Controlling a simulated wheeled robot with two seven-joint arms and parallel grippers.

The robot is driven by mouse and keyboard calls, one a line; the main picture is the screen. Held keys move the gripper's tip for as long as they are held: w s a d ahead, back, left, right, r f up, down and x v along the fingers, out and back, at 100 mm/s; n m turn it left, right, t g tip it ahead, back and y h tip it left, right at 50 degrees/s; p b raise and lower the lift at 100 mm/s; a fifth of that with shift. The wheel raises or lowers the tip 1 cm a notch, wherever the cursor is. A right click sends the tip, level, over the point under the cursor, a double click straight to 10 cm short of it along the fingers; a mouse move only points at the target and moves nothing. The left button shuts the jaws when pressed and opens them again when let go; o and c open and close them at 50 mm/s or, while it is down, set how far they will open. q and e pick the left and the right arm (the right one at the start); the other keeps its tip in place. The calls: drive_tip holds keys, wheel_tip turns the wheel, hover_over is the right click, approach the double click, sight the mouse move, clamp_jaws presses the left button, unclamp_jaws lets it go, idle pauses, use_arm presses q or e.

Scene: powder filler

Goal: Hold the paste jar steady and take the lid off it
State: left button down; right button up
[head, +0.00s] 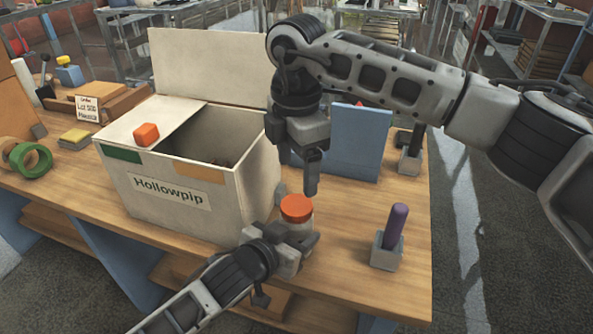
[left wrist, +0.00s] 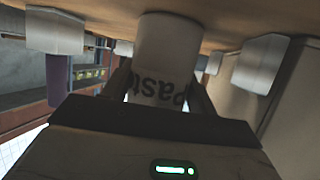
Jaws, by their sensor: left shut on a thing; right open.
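The paste jar, a pale jar with an orange lid (head: 297,208), stands on the table in front of the box's right corner. The lid sits on top of the jar. My left gripper (head: 297,240) is shut around the jar body from the front left. In the left wrist view the jar body (left wrist: 165,60) shows upside down, with the word "Paste" between the fingers. My right gripper (head: 311,180) is open and empty just above the lid, pointing down. The gap between its fingers is hard to see from this side.
A white box marked "Hollowpip" (head: 165,215) stands close left of the jar. A purple-handled tool in a grey block (head: 387,255) stands to the right. A blue panel (head: 358,140) is behind. Green tape (head: 30,160) lies far left. The table's front edge is near the jar.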

sight(297, 204)
wheel_tip(297, 204, down, 8)
drive_tip(key=shift+r, duration=0.15)
idle(0.3)
drive_tip(key=shift+c, duration=0.3)
drive_tip(key=c, duration=1)
